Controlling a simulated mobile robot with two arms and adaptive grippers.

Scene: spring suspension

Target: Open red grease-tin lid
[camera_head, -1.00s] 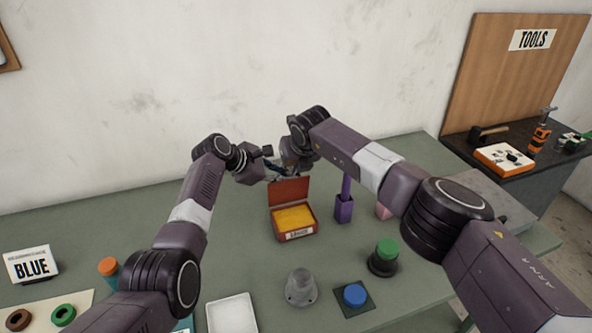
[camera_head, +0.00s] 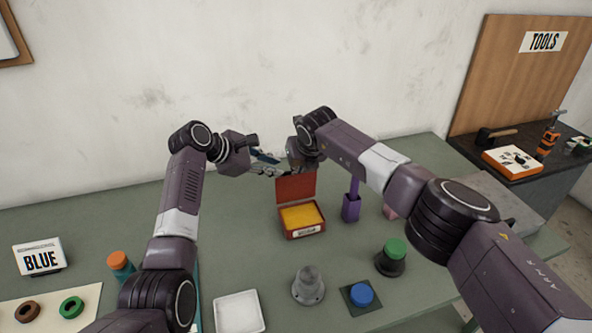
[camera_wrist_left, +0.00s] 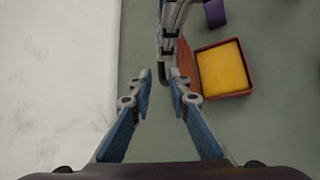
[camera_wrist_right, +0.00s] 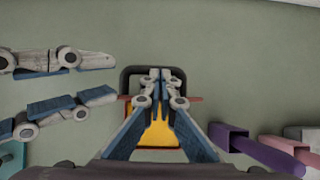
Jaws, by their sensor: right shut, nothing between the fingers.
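The red grease tin (camera_head: 303,232) sits on the table with yellow grease (camera_head: 300,215) showing inside. Its red lid (camera_head: 296,188) stands up at the back edge, open. The tin also shows in the left wrist view (camera_wrist_left: 248,85), with the lid along its left side. My left gripper (camera_wrist_left: 160,78) is open and empty, left of and above the lid. My right gripper (camera_wrist_right: 160,76) is shut and empty, above the lid's edge. A dark loop (camera_wrist_right: 125,80) shows behind its fingertips. In the head view my right wrist hides most of its fingers.
A purple holder (camera_head: 351,208) stands right of the tin. A grey flanged part (camera_head: 308,286), a blue piece (camera_head: 361,294) and a green-topped part (camera_head: 394,252) stand in front. A white tray (camera_head: 239,313) lies front left.

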